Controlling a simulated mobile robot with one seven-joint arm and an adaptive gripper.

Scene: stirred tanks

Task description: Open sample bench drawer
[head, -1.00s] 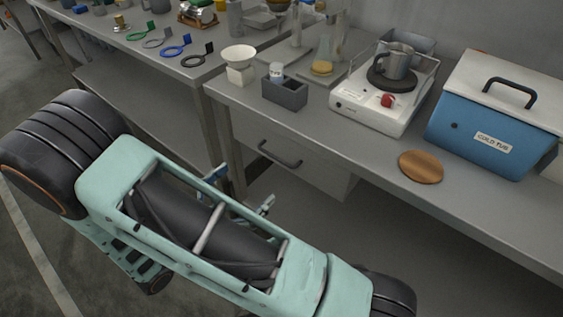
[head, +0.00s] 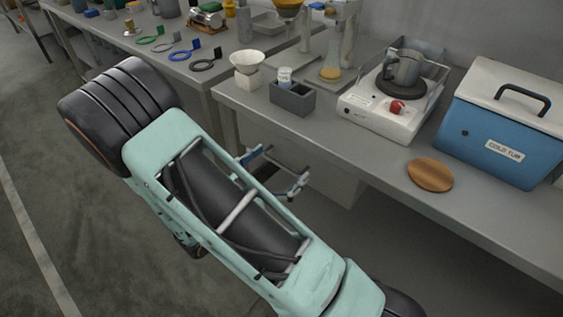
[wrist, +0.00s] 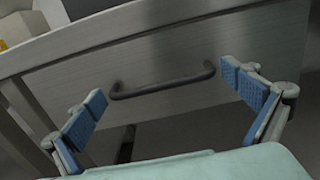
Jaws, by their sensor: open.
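The sample bench drawer (head: 338,184) is a grey front under the bench, partly hidden behind my arm in the head view. In the wrist view its metal front (wrist: 185,48) fills the middle and looks shut. Its dark bar handle (wrist: 162,87) runs across the front, slightly tilted. My gripper (head: 275,169) is open, with its blue-padded fingers near the drawer front. In the wrist view one finger is left of the handle and the other right of it. I see no finger closed on the handle, and cannot tell whether either touches it.
A second table (head: 150,45) stands left. Floor lies open at left.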

